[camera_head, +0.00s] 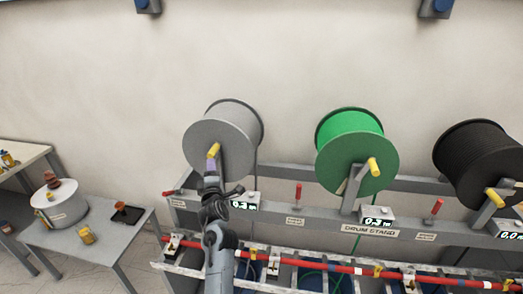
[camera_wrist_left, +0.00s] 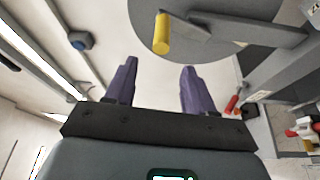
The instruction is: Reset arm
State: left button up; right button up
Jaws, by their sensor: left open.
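My left arm comes up from the bottom in the head view, and my left gripper (camera_head: 211,164) is in front of the grey drum (camera_head: 238,120), just below its yellow crank handle (camera_head: 214,150). In the left wrist view the two purple fingers of the gripper (camera_wrist_left: 158,76) are spread apart with nothing between them. The yellow handle (camera_wrist_left: 161,34) shows beyond the fingertips, apart from them as seen there. My right gripper is not in view.
A green drum (camera_head: 350,140) and a black drum (camera_head: 475,158) stand to the right on the drum stand (camera_head: 300,223). A red bar (camera_head: 330,268) runs along its front. A grey table (camera_head: 85,225) with a white round unit (camera_head: 62,207) stands at left.

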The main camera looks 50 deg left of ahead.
pick_arm(q)
jog(key=s+d+f+m+t+h+p, duration=0.1)
jog(key=s+f+m+p, duration=0.1)
jog(key=s+f+m, duration=0.15)
jog(key=d+f+m+t+h+p, duration=0.1)
jog(key=d+f+m+h, duration=0.3)
jog(key=d, duration=0.4)
jog(key=s+d+f+m+h+p, duration=0.1)
jog(key=d+f+m+h, duration=0.15)
jog(key=d+m, duration=0.45)
jog(key=d+f+m+t+h+p, duration=0.15)
jog(key=d+m+h, duration=0.25)
jog(key=d, duration=0.6)
jog(key=s+d+f+m+g+h, duration=0.2)
jog(key=s+d+m+g, duration=0.2)
jog(key=s+d+m, duration=0.2)
jog(key=s+d+f+m+g+h, duration=0.2)
jog(key=s+d+m, duration=0.4)
jog(key=s+d, duration=0.3)
jog(key=d+g+h, duration=0.1)
jog(key=d+g, duration=0.1)
jog(key=d, duration=0.1)
jog(key=shift+s+m+g+p, duration=0.3)
jog(key=shift+s+m+g, duration=0.05)
jog(key=shift+s, duration=0.05)
